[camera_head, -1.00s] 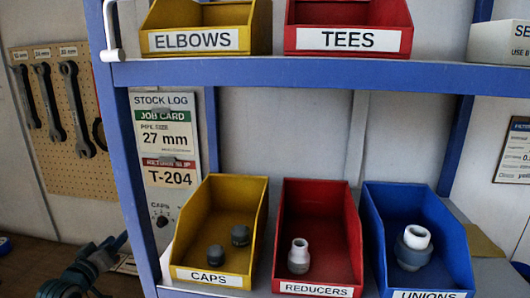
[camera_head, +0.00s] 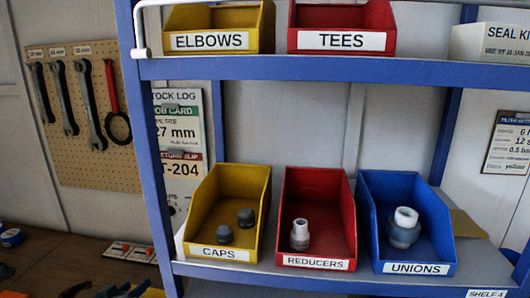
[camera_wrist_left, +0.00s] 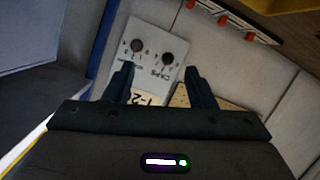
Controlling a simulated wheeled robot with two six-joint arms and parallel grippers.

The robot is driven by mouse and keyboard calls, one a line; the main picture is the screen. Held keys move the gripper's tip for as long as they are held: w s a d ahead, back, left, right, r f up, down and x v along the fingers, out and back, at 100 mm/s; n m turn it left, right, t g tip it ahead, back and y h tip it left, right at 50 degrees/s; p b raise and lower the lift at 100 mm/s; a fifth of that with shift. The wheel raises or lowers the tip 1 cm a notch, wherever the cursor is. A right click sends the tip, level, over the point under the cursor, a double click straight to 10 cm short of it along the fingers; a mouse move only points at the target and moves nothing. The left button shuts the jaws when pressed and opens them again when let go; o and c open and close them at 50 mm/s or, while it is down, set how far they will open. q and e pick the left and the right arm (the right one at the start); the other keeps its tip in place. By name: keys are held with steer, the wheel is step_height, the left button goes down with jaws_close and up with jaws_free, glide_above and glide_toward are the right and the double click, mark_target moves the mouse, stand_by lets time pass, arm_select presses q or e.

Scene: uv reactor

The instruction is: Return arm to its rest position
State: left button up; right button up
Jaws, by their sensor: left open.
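My left gripper (camera_head: 120,291) shows only in part at the bottom left edge of the head view, in front of the shelf's left post. In the left wrist view the left gripper (camera_wrist_left: 158,82) has its two dark fingers apart with nothing between them. My right gripper is not in view.
A blue shelf rack (camera_head: 330,68) holds a yellow caps bin (camera_head: 258,200), a red reducers bin (camera_head: 340,215) and a blue unions bin (camera_head: 430,215) on its lower shelf. A pegboard with wrenches (camera_head: 85,160) hangs at left above a brown bench (camera_head: 60,260).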

arm_select(q)
steer(key=s+d+f+m+g+y, duration=0.1)
steer(key=s+d+f+g, duration=0.2)
steer(key=s+f, duration=0.35)
steer(key=s+d+f+m+g, duration=0.1)
steer(key=s+d+f+g, duration=0.2)
steer(key=s, duration=0.6)
steer(key=s+d+f+m+g+y, duration=0.1)
steer(key=s+f+g+y, duration=0.2)
steer(key=s, duration=1.6)
step_height(320, 180, down, 36)
steer(key=a+g+b, duration=0.2)
steer(key=g+b, duration=0.1)
steer(key=b, duration=0.3)
steer(key=s+f+b, duration=0.2)
steer(key=s+f, duration=0.7)
steer(key=f, duration=0.3)
steer(key=s+a+f+g+h+b, duration=0.1)
steer(key=s+f+b, duration=0.1)
steer(key=s+f, duration=0.8)
step_height(320, 180, down, 3)
steer(key=shift+a+r+n+b, duration=0.15)
steer(key=shift+a+n+b, duration=0.15)
steer(key=shift+b, duration=0.1)
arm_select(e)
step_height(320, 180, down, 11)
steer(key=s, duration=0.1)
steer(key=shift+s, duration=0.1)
